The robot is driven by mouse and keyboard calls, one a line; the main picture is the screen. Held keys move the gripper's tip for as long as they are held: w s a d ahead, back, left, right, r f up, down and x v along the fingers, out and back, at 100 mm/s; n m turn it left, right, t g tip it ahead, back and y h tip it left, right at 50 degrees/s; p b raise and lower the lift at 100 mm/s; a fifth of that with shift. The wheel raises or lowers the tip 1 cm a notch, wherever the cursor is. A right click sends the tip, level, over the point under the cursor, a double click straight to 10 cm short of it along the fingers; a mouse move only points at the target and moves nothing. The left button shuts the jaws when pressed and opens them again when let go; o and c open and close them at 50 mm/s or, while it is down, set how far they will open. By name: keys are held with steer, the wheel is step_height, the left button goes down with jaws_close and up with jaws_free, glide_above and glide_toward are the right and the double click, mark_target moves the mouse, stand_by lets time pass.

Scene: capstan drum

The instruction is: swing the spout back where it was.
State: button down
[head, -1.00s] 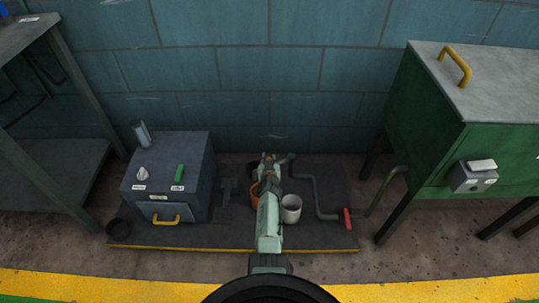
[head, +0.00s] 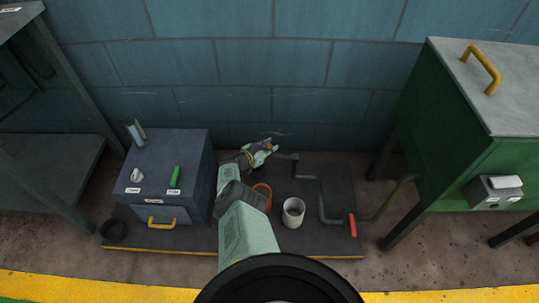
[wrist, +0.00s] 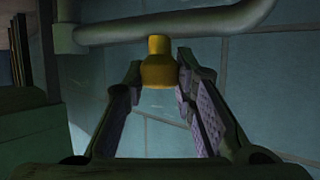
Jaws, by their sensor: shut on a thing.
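The spout is a grey pipe (head: 287,157) above the dark platform, low in front of the tiled wall. In the wrist view the grey pipe (wrist: 205,20) crosses the top, with a brass-yellow end piece (wrist: 158,72) below it. My gripper (head: 268,146) is at the spout's left end, and in the wrist view its two fingers are on either side of the brass piece. It is shut on that piece. My arm hides part of the platform and the orange bucket (head: 267,191).
A white bucket (head: 293,213) stands right of the orange one. A red-handled pipe (head: 351,226) is at the platform's right edge. A grey box (head: 194,190) stands left, a green cabinet (head: 440,150) right. The dark platform (head: 200,237) has a yellow front edge.

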steer(key=shift+w+d+f+m+g+h+b, duration=0.25)
steer(key=shift+w+m+g+h+b, duration=0.3)
steer(key=shift+b, duration=0.65)
steer(key=shift+r+b, duration=0.15)
steer(key=shift+b, duration=0.15)
steer(key=shift+r, duration=0.15)
steer(key=c, duration=1.3)
jaws_free()
steer(key=shift+r+p, duration=0.1)
steer(key=shift+p, duration=0.25)
